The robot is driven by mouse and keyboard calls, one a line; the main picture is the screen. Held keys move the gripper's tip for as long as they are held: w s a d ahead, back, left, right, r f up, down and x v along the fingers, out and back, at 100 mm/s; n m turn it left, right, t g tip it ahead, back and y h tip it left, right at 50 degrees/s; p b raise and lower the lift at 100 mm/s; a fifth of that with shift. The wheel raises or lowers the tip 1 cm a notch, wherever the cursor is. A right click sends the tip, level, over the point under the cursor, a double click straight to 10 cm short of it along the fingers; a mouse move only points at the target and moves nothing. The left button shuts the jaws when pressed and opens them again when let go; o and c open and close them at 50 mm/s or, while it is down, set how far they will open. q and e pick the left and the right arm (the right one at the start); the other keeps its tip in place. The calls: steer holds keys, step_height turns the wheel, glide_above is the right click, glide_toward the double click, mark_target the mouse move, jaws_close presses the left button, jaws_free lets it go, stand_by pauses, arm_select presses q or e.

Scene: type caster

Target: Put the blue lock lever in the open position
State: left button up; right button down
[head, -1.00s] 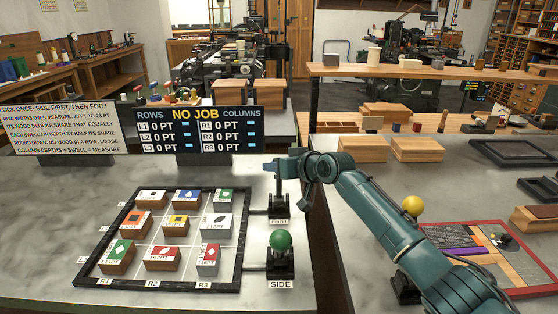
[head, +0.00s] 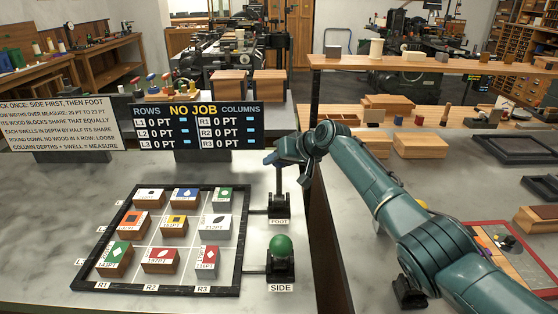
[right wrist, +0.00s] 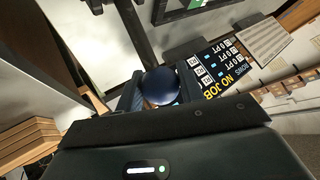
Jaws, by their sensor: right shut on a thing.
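The foot lever (head: 279,183) stands roughly upright on a black base labelled FOOT, beside the far right corner of the black frame. Its blue ball knob (right wrist: 163,86) shows in the right wrist view between my gripper's fingers; in the head view the gripper hides it. My right gripper (head: 283,157) is shut on this knob at the top of the lever. The side lever (head: 280,262), with a green knob, stands nearer, labelled SIDE. My left gripper is not in view.
The black frame (head: 240,245) holds several coloured blocks in rows. A scoreboard (head: 197,127) reading NO JOB and an instruction board (head: 62,127) stand behind it.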

steer(key=c, duration=0.9)
jaws_free()
steer(key=shift+w, duration=0.1)
steer(key=v, duration=1.3)
